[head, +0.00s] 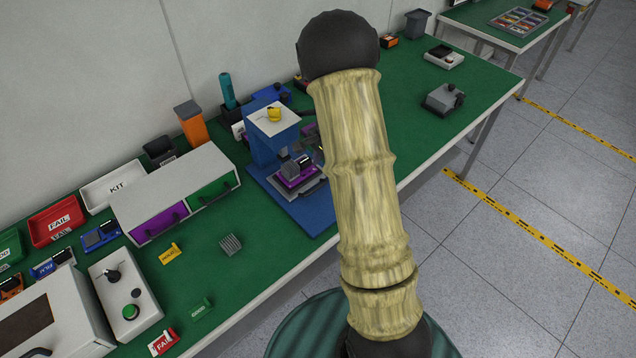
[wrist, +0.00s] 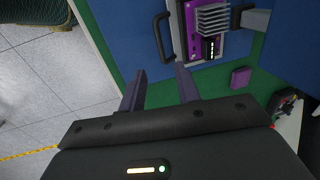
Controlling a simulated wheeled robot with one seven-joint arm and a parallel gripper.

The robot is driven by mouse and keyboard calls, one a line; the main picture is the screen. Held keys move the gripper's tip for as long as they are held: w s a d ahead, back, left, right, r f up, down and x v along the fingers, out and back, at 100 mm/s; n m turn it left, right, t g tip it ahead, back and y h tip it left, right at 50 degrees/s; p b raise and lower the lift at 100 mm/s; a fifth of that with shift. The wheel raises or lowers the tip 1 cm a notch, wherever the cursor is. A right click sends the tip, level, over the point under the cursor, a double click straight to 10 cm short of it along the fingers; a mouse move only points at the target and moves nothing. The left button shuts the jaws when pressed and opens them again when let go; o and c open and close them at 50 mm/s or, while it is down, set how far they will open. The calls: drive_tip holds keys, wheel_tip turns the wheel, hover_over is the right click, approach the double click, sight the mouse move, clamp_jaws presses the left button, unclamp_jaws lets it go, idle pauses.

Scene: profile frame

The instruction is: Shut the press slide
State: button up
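The blue press (head: 265,150) stands on the green bench. Its slide (head: 297,184) carries a purple fixture with a dark part in it, under the press head. In the wrist view the slide (wrist: 178,50) shows as a pale plate on the blue base, with a purple fixture (wrist: 207,48) and a grey finned block above it. A dark bar handle (wrist: 162,38) is on the slide's left edge. My gripper (wrist: 160,76) is open and empty, its two fingers apart just short of the handle. I cannot tell if they touch anything. My arm hides most of the gripper in the head view.
A drawer unit (head: 176,193) with purple and green fronts stands left of the press. A finned grey block (head: 230,244) and a yellow tag (head: 170,253) lie on the bench. A small purple block (wrist: 240,77) lies beside the press base. The bench's right part is mostly clear.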

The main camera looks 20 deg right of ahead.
sight(317, 187)
drive_tip(key=f, duration=0.3)
drive_tip(key=w+f, duration=0.1)
drive_tip(key=f, duration=0.3)
drive_tip(key=w+f+p, duration=0.1)
drive_tip(key=f, duration=0.3)
drive_tip(key=shift+a, duration=0.35)
drive_tip(key=shift+c, duration=0.4)
clamp_jaws()
